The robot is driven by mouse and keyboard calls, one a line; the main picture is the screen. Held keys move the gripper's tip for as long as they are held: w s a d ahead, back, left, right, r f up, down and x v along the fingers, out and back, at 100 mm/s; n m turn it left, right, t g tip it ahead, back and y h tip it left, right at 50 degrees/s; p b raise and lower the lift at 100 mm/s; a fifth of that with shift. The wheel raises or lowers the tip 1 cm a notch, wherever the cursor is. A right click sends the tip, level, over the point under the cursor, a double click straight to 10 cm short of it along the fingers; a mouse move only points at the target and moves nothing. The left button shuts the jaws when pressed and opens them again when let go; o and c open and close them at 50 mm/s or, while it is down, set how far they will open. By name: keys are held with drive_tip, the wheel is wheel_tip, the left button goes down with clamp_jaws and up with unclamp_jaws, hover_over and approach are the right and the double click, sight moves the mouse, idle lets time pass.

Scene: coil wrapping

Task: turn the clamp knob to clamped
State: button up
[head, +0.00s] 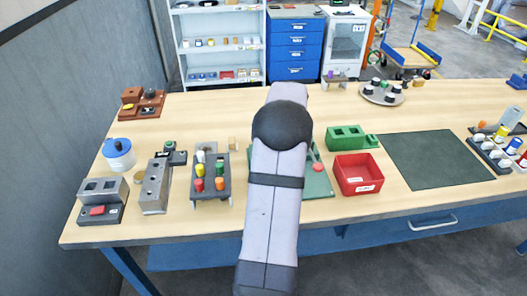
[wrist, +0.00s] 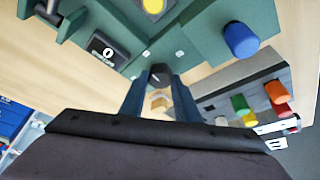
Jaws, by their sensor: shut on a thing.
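In the wrist view the two fingers of my gripper (wrist: 160,84) are shut on a small black knob (wrist: 160,72), one finger on each side. The knob sits at the near edge of a green fixture (wrist: 200,38); its setting is too small to read. A counter display (wrist: 104,50) showing 0 is to its left, and a blue knob (wrist: 240,40) stands to its right. A yellow round part (wrist: 153,5) is at the top edge. In the head view my arm hides the gripper and most of the green fixture (head: 318,184).
A grey rack with coloured pegs (head: 211,177) stands left of my arm. A green block (head: 350,137) and a red bin (head: 358,175) are close on the right. A dark green mat (head: 430,160) is bare.

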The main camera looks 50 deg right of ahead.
drive_tip(key=shift+n, duration=0.6)
drive_tip(key=o, duration=1)
drive_tip(key=shift+b+v, duration=1)
drive_tip(key=shift+v, duration=2.7)
drive_tip(key=shift+d, duration=0.15)
